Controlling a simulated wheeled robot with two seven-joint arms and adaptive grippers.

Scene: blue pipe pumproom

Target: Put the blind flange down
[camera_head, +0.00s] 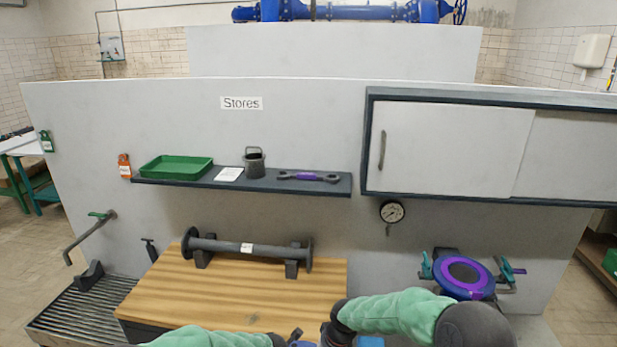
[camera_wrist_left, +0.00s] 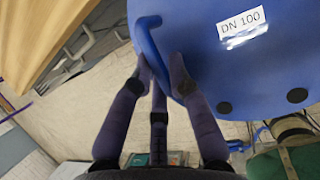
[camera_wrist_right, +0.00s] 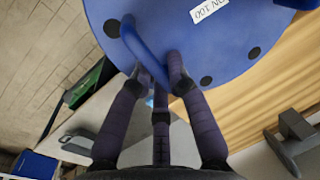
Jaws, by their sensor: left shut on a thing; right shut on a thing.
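The blind flange is a blue disc with a "DN 100" label and dark bolt holes; it fills the upper part of the left wrist view (camera_wrist_left: 200,65) and of the right wrist view (camera_wrist_right: 215,50). My left gripper (camera_wrist_left: 163,75) is shut on one bar handle of the flange. My right gripper (camera_wrist_right: 158,75) is shut on another bar handle. In the head view both arms reach to the bottom edge, where the grippers and flange are mostly cut off. The flange hangs clear of the floor in the wrist views.
A wooden bench top (camera_head: 240,300) carries a grey flanged pipe (camera_head: 245,248) on supports. At right is a blue pipe end with a purple ring (camera_head: 463,275) and clamps. A shelf (camera_head: 330,186) holds a green tray (camera_head: 176,167), a pot (camera_head: 254,163) and a wrench (camera_head: 308,176). A drain grate (camera_head: 80,310) lies left.

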